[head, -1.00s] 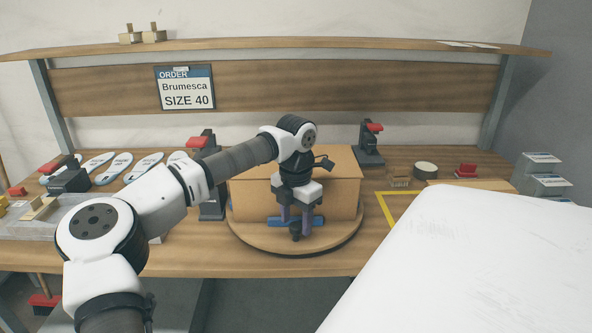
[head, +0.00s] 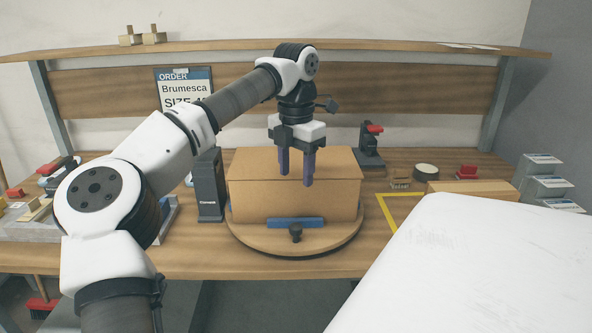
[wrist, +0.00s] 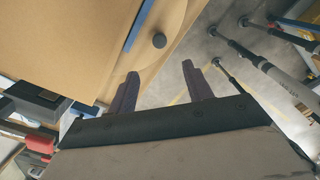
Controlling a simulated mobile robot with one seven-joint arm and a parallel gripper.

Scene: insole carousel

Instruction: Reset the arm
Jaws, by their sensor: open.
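My gripper (head: 296,182) hangs fingers-down in front of the upper part of a cardboard box in the head view. Its two purple fingers are apart with nothing between them. In the wrist view the open fingers (wrist: 160,92) also show empty. The box (head: 290,205) stands on a round wooden turntable (head: 345,238). A blue bar (head: 300,222) with a dark knob (head: 296,233) sits at the turntable's front, below and apart from my gripper. The knob also shows in the wrist view (wrist: 159,41).
A dark upright device (head: 208,187) stands left of the box, and a red-topped clamp (head: 370,145) behind right. An order sign (head: 184,88), partly hidden by my arm, hangs on the back board. Yellow tape (head: 388,210) marks the table at right. A shelf (head: 400,46) runs above.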

